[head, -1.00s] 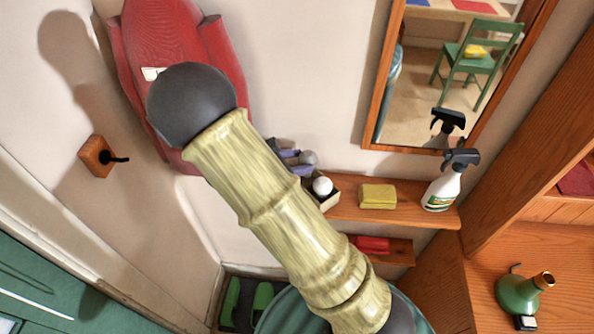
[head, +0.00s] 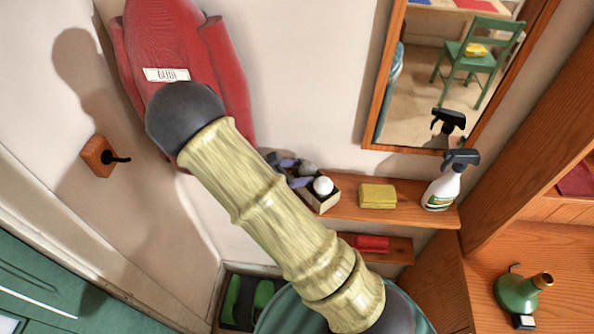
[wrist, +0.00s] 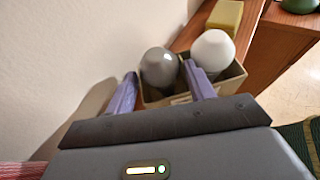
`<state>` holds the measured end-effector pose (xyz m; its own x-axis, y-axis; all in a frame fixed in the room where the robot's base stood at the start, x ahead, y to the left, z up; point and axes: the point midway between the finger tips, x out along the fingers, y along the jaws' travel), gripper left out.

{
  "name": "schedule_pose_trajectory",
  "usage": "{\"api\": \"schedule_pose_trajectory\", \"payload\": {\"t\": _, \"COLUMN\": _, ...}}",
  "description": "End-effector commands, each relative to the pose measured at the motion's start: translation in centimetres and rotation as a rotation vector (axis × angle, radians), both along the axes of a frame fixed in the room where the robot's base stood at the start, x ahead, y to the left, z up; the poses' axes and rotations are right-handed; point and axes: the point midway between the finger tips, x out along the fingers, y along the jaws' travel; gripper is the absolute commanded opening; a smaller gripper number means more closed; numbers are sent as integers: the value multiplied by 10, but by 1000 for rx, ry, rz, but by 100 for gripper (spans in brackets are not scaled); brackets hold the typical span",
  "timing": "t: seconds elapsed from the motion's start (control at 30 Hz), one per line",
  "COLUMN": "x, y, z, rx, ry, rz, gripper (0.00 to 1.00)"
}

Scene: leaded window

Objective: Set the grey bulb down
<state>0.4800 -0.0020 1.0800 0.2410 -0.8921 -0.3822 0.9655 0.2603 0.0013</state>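The grey bulb (wrist: 160,67) sits upright in the left part of a small open box (wrist: 238,72), beside a white bulb (wrist: 213,48). In the head view the grey bulb (head: 308,168) shows just behind the white bulb (head: 323,186), within the box (head: 327,205). My gripper (wrist: 160,73) has its two purple fingers apart, one on each side of the grey bulb, with a gap visible at both sides. In the head view my gripper (head: 295,173) is at the box's left end, partly hidden by my arm. The grey bulb's base is hidden.
The box stands on a wooden shelf (head: 402,212) with a yellow sponge (head: 378,196) and a spray bottle (head: 442,188) to its right. A mirror (head: 440,75) hangs above. A lower shelf holds a red item (head: 371,243). The wall lies close on the left.

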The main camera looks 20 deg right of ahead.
Motion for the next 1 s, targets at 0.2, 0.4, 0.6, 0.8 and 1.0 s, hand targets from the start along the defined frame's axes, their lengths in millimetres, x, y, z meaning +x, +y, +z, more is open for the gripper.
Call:
{"api": "schedule_pose_trajectory", "payload": {"t": 0.2, "x": 0, "y": 0, "z": 1, "rx": 0, "ry": 0, "rz": 0, "gripper": 54}}
{"api": "schedule_pose_trajectory", "payload": {"t": 0.4, "x": -2, "y": 10, "z": 6, "rx": 1, "ry": -4, "rz": 2, "gripper": 54}}
{"api": "schedule_pose_trajectory", "payload": {"t": 0.6, "x": -10, "y": 43, "z": 18, "rx": 3, "ry": -5, "rz": 4, "gripper": 54}}
{"api": "schedule_pose_trajectory", "payload": {"t": 0.8, "x": -20, "y": 78, "z": 34, "rx": 3, "ry": -4, "rz": 3, "gripper": 54}}
{"api": "schedule_pose_trajectory", "payload": {"t": 1.0, "x": -27, "y": 103, "z": 46, "rx": 2, "ry": -1, "rz": 2, "gripper": 54}}
